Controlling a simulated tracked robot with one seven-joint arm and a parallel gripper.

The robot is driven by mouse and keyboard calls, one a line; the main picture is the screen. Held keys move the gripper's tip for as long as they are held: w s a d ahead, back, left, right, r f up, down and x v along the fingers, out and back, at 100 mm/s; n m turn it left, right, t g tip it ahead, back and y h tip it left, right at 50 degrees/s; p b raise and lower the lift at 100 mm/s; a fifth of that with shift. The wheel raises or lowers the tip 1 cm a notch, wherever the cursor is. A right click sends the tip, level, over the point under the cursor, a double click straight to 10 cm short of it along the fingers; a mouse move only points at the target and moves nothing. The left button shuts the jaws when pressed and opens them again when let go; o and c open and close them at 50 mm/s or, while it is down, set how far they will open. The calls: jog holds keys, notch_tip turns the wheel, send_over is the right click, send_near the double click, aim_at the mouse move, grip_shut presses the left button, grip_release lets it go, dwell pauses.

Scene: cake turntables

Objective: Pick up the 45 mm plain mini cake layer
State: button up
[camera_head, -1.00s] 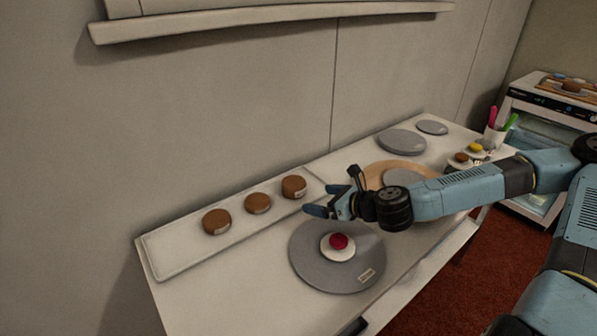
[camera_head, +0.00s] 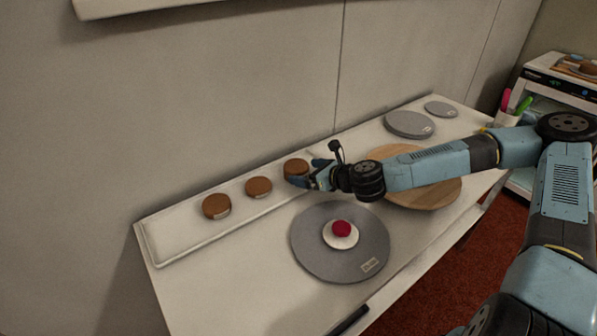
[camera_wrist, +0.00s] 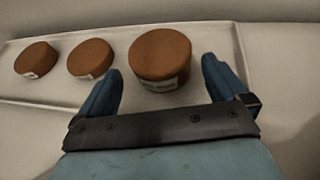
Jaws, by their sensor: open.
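Three round brown cake layers stand in a row on a long white tray (camera_head: 185,236): a left one (camera_head: 216,206), a middle one (camera_head: 258,187) and a right one (camera_head: 295,167). Each has a small pale label on its side, too small to read, so I cannot tell which is 45 mm. My gripper (camera_head: 303,174) is open at the right cake. In the wrist view the right cake (camera_wrist: 160,56) lies between and just beyond the fingertips, with no clear contact. The middle cake (camera_wrist: 90,59) and left cake (camera_wrist: 36,60) stand left of the fingers.
A grey turntable (camera_head: 312,258) with a white disc (camera_head: 328,236) and red topping (camera_head: 342,229) stands in front of the tray. A wooden round board (camera_head: 440,192) lies under my arm. Grey discs (camera_head: 409,124) are at the back right. The wall is close behind the tray.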

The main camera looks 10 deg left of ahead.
aim_at(296, 168)
jog(key=shift+r+x, duration=0.15)
jog(key=shift+x, duration=1.1)
jog(key=shift+r+x, duration=0.15)
jog(key=shift+x, duration=1.1)
jog(key=shift+w+a, duration=0.1)
jog(key=shift+c, duration=0.4)
jog(key=c, duration=0.7)
